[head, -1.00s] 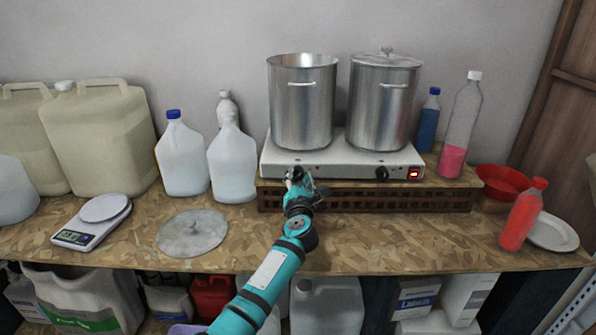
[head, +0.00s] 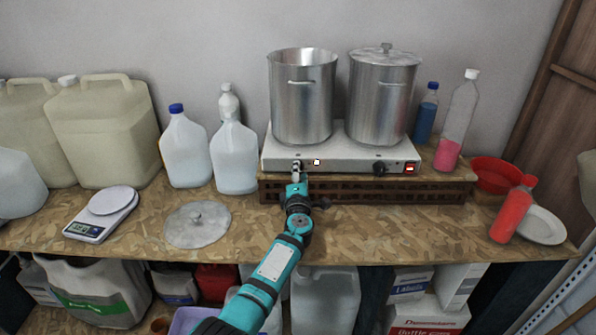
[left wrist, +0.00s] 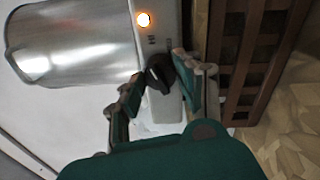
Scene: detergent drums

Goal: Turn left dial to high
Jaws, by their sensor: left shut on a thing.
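The white two-burner hot plate (head: 345,158) stands on a wooden crate. Its left dial (left wrist: 159,72) is black and sits between the fingers of my left gripper (head: 296,171), which is shut on it. In the head view the gripper hides most of this dial. An indicator light (head: 316,162) beside the left dial glows orange; it also shows in the left wrist view (left wrist: 143,19). My right gripper is not in view.
An open steel pot (head: 302,100) and a lidded pot (head: 383,100) stand on the hot plate. Jugs (head: 233,158) are to the left, with a round lid (head: 197,228) and a scale (head: 88,230) in front. A red bottle (head: 513,212) stands right.

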